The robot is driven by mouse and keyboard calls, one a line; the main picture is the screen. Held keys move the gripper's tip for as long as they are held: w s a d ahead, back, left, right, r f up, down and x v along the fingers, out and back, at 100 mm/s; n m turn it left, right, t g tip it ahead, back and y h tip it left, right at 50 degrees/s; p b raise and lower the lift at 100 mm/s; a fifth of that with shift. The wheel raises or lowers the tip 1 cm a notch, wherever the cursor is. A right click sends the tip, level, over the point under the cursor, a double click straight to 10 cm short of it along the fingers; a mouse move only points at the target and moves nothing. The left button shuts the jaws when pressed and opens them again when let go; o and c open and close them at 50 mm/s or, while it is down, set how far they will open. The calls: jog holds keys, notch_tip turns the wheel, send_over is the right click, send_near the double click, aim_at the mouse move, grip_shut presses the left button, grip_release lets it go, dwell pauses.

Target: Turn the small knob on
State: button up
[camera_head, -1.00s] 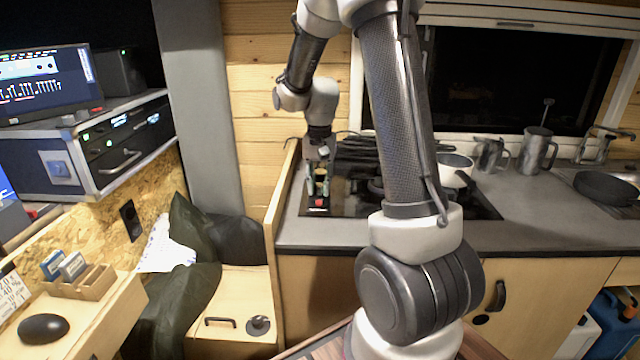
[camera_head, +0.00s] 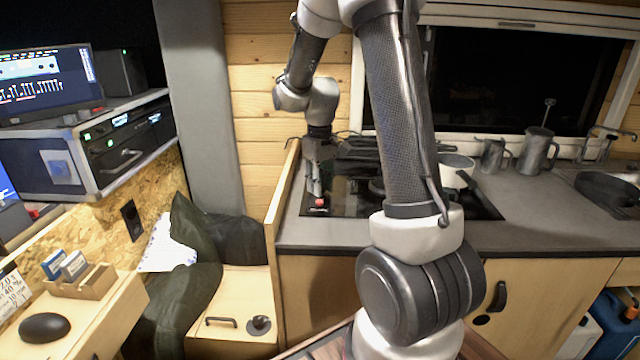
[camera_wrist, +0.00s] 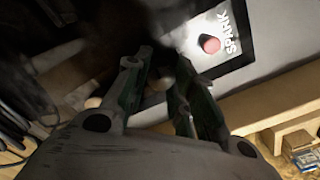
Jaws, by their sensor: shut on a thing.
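My gripper (camera_head: 315,182) is at the left front of the black cooktop (camera_head: 350,205), pointing down, with its fingers close together. In the wrist view the two dark green fingers (camera_wrist: 163,75) reach toward the cooktop panel and are shut on the small knob. The knob itself is mostly hidden between the fingers, so its angle cannot be read.
A wooden side panel (camera_head: 283,195) rises close to the left of my gripper. A dark pan or grate (camera_head: 358,155) lies behind it on the cooktop. A white pot (camera_head: 457,167) and metal jugs (camera_head: 535,150) stand farther right. The counter front is clear.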

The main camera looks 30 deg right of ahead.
jog(key=shift+n, duration=0.6)
jog(key=o, duration=1)
jog(key=shift+o, duration=0.2)
notch_tip(320, 180, up, 12)
dwell(0.3)
